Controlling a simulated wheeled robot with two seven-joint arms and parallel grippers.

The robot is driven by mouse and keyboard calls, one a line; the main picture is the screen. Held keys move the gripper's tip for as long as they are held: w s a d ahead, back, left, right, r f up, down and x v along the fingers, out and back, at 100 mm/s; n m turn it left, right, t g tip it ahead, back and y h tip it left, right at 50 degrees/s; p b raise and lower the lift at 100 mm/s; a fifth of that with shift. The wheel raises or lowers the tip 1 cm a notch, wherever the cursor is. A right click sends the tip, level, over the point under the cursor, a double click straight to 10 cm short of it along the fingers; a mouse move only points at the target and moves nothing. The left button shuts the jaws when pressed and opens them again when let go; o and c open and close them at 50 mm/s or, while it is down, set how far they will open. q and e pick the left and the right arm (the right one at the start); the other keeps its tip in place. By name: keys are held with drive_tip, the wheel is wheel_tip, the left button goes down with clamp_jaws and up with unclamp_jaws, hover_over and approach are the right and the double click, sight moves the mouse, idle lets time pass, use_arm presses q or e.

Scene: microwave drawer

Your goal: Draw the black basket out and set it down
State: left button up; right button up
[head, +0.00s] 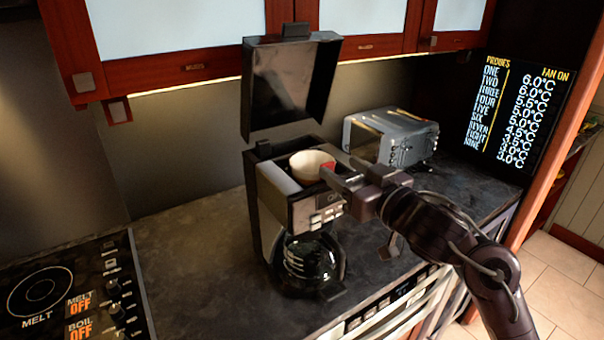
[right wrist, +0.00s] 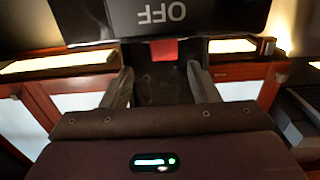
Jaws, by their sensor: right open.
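The black coffee maker (head: 262,215) stands on the counter with its lid (head: 290,85) raised. A cream filter cup (head: 310,163) sits in its open top, and a red tab (head: 328,172) shows at the cup's front right edge. The black basket itself cannot be made out clearly around the cup. My right gripper (head: 345,173) is at the machine's top front edge, close to the red tab. In the right wrist view my right gripper (right wrist: 161,80) has its fingers apart, with the red tab (right wrist: 166,50) beyond the gap between them. My left gripper is out of view.
A glass carafe (head: 310,262) sits low in the coffee maker. A stove top (head: 70,290) is at the left. Cabinets (head: 190,68) hang above. The counter (head: 185,250) between stove and coffee maker is clear.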

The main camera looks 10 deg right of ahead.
sight(329, 165)
drive_tip(key=p+x, duration=0.1)
drive_tip(key=x, duration=0.2)
drive_tip(key=shift+a+r, duration=0.1)
drive_tip(key=shift+a, duration=0.1)
drive_tip(key=x, duration=0.2)
drive_tip(key=f+p+x, duration=0.1)
drive_tip(key=x, duration=0.1)
drive_tip(key=shift+s, duration=0.2)
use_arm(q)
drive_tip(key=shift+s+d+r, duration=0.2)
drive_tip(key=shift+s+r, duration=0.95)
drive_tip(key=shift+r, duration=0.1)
use_arm(e)
drive_tip(key=shift+r, duration=0.1)
clamp_jaws()
